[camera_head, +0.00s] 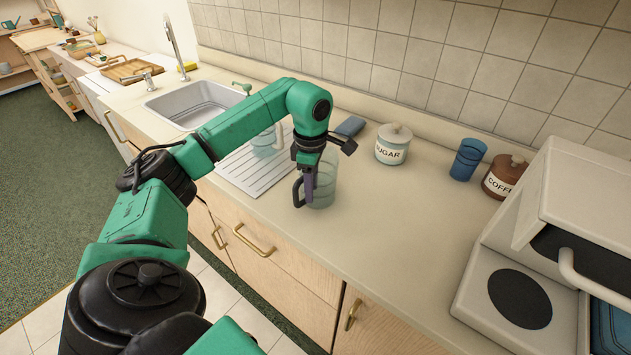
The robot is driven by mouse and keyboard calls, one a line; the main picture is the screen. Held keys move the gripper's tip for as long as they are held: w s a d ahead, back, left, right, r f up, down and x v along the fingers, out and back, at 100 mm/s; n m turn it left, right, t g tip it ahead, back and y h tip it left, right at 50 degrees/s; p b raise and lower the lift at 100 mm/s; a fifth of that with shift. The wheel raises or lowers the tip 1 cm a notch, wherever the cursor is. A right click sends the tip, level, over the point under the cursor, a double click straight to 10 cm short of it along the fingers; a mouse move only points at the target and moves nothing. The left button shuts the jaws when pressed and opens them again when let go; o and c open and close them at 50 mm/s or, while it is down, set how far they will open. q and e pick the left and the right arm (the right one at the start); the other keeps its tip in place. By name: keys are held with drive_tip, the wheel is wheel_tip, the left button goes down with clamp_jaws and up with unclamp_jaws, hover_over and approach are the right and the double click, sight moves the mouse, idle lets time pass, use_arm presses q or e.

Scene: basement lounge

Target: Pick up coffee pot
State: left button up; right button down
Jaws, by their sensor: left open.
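The coffee pot (323,183) is a clear glass jug with a dark handle on its left side. It stands upright on the beige counter, right of the drainboard. My left gripper (308,188) points down at the pot, in front of its glass body and close to the handle. It is open; part of its fingers overlaps the pot and handle, and I cannot tell whether they touch. My right gripper is not in view.
A sugar canister (392,150), a blue cup (467,160) and a brown coffee canister (503,178) stand along the back. A white coffee machine (490,285) stands at right. The sink (190,105) is at left. Counter right of the pot is clear.

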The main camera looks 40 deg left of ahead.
use_arm(q)
drive_tip(key=shift+w, duration=0.1)
clamp_jaws()
idle(1.2)
